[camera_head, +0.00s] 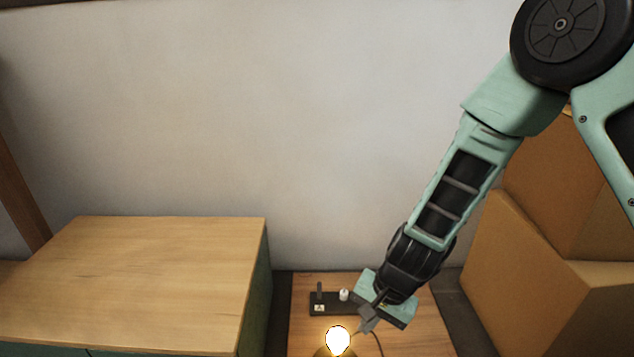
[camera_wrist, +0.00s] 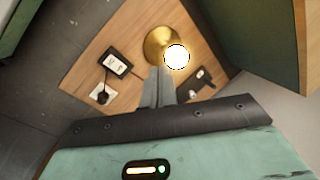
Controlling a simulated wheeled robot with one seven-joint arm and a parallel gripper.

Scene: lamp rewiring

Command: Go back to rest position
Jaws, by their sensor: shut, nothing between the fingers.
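My gripper (camera_head: 368,318) is shut and empty above the small wooden table (camera_head: 425,338), close to the lit lamp. In the wrist view, the shut fingers (camera_wrist: 158,75) point toward the lamp's brass base (camera_wrist: 153,42). The lamp's bulb (camera_head: 338,340) glows white in the head view and also shows in the wrist view (camera_wrist: 176,57). I cannot tell whether the fingers touch the lamp. My arm reaches down from the upper right of the head view.
A dark strip (camera_head: 330,302) with small items lies behind the lamp. The wrist view shows a black device (camera_wrist: 116,64) and a white plate (camera_wrist: 103,93) on the table. A wooden-topped cabinet (camera_head: 150,275) stands left; cardboard boxes (camera_head: 520,270) stand right. The wall above is clear.

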